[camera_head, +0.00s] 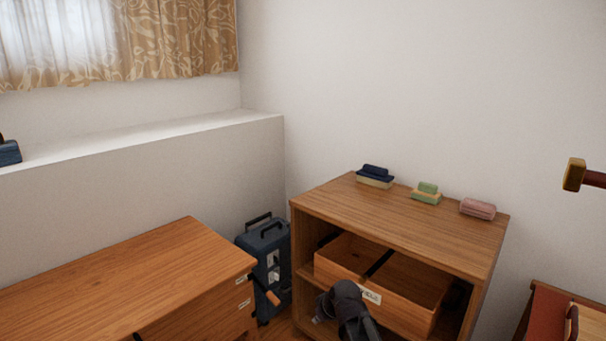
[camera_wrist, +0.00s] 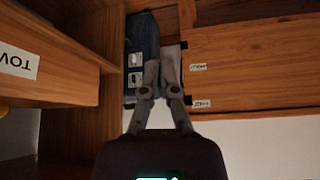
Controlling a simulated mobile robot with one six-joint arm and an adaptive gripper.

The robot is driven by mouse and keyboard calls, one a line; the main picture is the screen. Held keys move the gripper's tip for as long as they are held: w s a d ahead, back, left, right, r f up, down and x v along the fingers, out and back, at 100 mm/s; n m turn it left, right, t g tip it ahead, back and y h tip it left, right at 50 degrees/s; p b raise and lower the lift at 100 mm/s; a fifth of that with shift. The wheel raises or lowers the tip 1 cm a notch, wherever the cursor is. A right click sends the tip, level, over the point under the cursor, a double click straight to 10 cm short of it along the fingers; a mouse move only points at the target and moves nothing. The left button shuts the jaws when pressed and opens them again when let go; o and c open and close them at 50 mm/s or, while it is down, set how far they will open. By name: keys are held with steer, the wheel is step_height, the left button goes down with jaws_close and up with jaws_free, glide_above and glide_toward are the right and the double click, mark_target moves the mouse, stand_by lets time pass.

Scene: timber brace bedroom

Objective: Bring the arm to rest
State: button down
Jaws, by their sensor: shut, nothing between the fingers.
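My gripper (camera_wrist: 160,62) is shut and empty in the wrist view, its two grey fingers close together. Its tips show in front of the blue suitcase (camera_wrist: 140,35) and the side of the wooden chest with labelled drawers (camera_wrist: 235,65). In the head view my dark arm (camera_head: 350,308) is at the bottom, in front of the open drawer (camera_head: 405,312) of the wooden cabinet (camera_head: 430,228). It hides part of the drawer front and its label. The fingers are hard to make out there.
The open drawer (camera_wrist: 45,65) also shows in the wrist view, left of my gripper. The suitcase (camera_head: 265,265) stands between the chest (camera_head: 120,280) and the cabinet. Folded cloths in blue (camera_head: 375,176), green (camera_head: 427,194) and pink (camera_head: 478,209) lie on the cabinet. The chest top is bare.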

steer(key=s+d+r+m+g+h+p, duration=0.1)
steer(key=s+d+m+g+h+p, duration=0.2)
steer(key=s+d, duration=0.35)
steer(key=s+d+r+m+g+h+p, duration=0.1)
steer(key=s+d+r+m+g+p, duration=0.1)
steer(key=s+d+m, duration=0.35)
step_height(320, 180, up, 36)
steer(key=n+p, duration=0.1)
steer(key=p, duration=3.5)
steer(key=shift+s+d, duration=0.3)
steer(key=shift+s, duration=0.15)
steer(key=shift+a, duration=0.1)
